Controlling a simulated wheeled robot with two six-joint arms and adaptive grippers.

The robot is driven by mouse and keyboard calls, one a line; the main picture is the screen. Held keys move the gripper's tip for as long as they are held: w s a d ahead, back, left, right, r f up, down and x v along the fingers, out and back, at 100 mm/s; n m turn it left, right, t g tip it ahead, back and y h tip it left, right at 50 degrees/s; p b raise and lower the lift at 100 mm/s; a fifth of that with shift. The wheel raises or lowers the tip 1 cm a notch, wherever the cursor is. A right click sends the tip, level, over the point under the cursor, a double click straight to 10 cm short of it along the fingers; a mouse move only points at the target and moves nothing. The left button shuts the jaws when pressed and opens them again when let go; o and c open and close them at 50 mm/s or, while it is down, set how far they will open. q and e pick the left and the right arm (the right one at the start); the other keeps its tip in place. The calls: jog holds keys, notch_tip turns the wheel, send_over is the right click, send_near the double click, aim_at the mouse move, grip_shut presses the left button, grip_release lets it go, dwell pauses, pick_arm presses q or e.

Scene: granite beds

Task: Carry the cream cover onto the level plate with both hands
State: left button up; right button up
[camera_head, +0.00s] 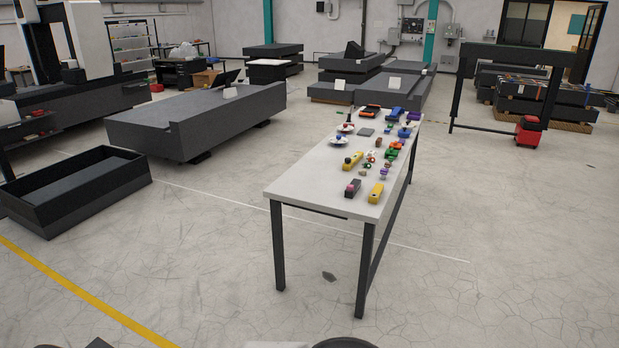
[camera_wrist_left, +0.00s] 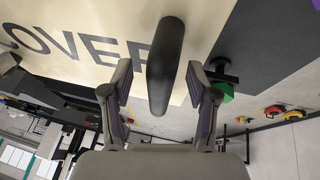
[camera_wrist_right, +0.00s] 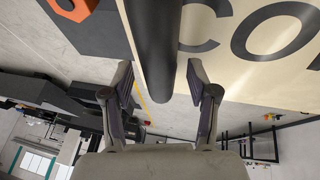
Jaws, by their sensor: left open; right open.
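The cream cover (camera_wrist_left: 75,25) shows in the left wrist view with large dark letters. It also shows in the right wrist view (camera_wrist_right: 240,70). In the left wrist view a dark rounded handle (camera_wrist_left: 166,60) lies between the open fingers of my left gripper (camera_wrist_left: 160,85). In the right wrist view a similar dark handle (camera_wrist_right: 153,40) lies between the open fingers of my right gripper (camera_wrist_right: 162,88). The fingers look apart from the handles. Neither gripper can be made out in the head view. I cannot tell which surface is the level plate.
A pale table (camera_head: 290,189) with several small coloured objects stands ahead in the head view. A long dark granite bed (camera_head: 190,118) and an open dark box (camera_head: 75,190) are at left. A dark frame (camera_head: 515,57) stands at back right.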

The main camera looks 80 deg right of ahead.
pick_arm(q)
jog(key=v, duration=0.7)
jog(key=shift+r, duration=0.25)
dwell(0.9)
pick_arm(e)
jog(key=v, duration=0.7)
jog(key=shift+r, duration=0.25)
dwell(0.9)
pick_arm(q)
jog(key=shift+r, duration=0.1)
jog(key=v, duration=1.1)
jog(key=shift+s+a+r, duration=0.2)
jog(key=shift+r, duration=0.1)
